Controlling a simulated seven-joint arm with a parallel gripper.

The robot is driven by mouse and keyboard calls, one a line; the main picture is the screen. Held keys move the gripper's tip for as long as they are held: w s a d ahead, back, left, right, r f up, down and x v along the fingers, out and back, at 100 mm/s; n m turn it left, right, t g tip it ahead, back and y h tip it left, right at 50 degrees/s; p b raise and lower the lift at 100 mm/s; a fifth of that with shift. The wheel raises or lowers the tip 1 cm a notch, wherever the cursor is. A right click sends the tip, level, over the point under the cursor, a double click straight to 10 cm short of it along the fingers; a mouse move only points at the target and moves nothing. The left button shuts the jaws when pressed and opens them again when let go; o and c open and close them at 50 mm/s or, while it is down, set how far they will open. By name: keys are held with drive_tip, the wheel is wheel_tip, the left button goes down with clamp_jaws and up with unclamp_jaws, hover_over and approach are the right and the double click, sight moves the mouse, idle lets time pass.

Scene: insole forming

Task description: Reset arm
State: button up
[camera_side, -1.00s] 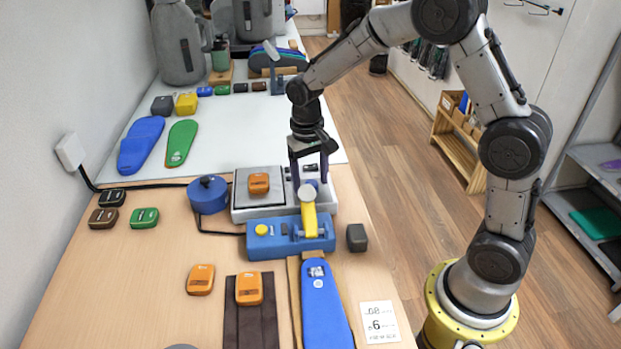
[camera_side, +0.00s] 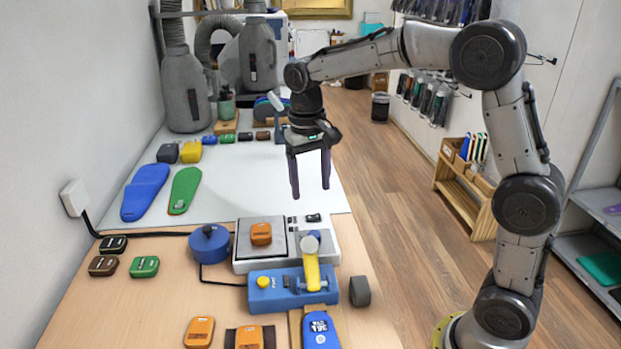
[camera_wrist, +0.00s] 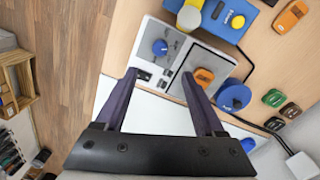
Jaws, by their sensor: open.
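My gripper (camera_side: 310,190) is open and empty, with its two dark purple fingers pointing down. In the side view it hangs in the air above the white worktop, behind the grey-and-white heating unit (camera_side: 243,262). An orange block (camera_side: 261,233) lies on that unit's grey plate. In the wrist view the fingers (camera_wrist: 160,90) are spread, with part of the unit (camera_wrist: 143,50) and its blue knob (camera_wrist: 160,47) beyond them. Nothing is between the fingertips.
A blue device with a yellow lever (camera_side: 311,270) stands in front of the unit. A blue round pot (camera_side: 209,243) is to its left. Blue (camera_side: 145,190) and green (camera_side: 184,190) insoles lie on the white top. Grey machines (camera_side: 186,90) stand at the back left.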

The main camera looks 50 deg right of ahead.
drive_tip(key=shift+r, duration=0.5)
drive_tip(key=s+a+r+n+t, duration=0.1)
drive_tip(key=s+r+t, duration=0.1)
drive_tip(key=s+r, duration=0.35)
drive_tip(key=s+r+t, duration=0.2)
drive_tip(key=s+r, duration=0.1)
drive_tip(key=s, duration=0.5)
drive_tip(key=s+a+f+n+t, duration=0.1)
drive_tip(key=s+f+n, duration=0.3)
drive_tip(key=s+f, duration=0.3)
drive_tip(key=s, duration=0.3)
drive_tip(key=shift+s+a+f+t+y, duration=0.15)
drive_tip(key=shift+f+t+y, duration=0.15)
drive_tip(key=shift+t, duration=0.1)
drive_tip(key=shift+r, duration=0.1)
